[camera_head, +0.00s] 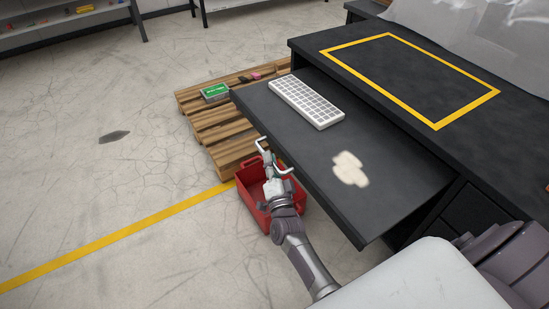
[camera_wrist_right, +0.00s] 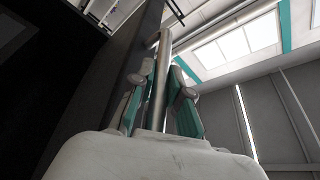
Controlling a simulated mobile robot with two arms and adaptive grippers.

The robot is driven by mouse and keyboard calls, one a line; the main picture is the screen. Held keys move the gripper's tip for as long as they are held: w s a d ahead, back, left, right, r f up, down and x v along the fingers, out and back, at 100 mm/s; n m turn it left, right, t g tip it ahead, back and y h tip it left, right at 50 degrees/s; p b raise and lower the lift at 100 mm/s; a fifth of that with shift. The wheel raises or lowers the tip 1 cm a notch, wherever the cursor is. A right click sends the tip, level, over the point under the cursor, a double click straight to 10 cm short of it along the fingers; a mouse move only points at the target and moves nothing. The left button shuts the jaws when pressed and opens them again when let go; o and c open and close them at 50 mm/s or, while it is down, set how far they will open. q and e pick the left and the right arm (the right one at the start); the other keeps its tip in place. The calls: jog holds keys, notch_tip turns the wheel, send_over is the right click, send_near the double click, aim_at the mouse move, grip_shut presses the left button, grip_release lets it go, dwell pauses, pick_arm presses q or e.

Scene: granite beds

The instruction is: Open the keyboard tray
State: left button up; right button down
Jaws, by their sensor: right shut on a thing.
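The keyboard tray (camera_head: 400,190) is a dark flat board that stands well out from under the black desk. A white keyboard (camera_head: 306,101) lies on it toward the back left, with a pale irregular patch (camera_head: 349,168) to its right. A metal bar handle (camera_head: 261,142) is at the tray's front edge. My right gripper (camera_head: 274,167) is at this edge, shut on the handle. In the right wrist view the handle (camera_wrist_right: 162,75) runs between the teal fingers (camera_wrist_right: 160,95). My left gripper is not in view.
A red crate (camera_head: 252,207) stands on the floor below my right gripper. A wooden pallet (camera_head: 212,124) with a green box (camera_head: 215,92) lies behind the tray. The black desk (camera_head: 410,75) has a yellow outline on top. The floor at left is mostly clear.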

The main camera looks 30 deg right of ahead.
jog(key=shift+f, duration=0.1)
jog(key=c, duration=1.1)
grip_release()
jog(key=shift+c, duration=0.2)
jog(key=shift+s, duration=0.1)
jog(key=v, duration=1.2)
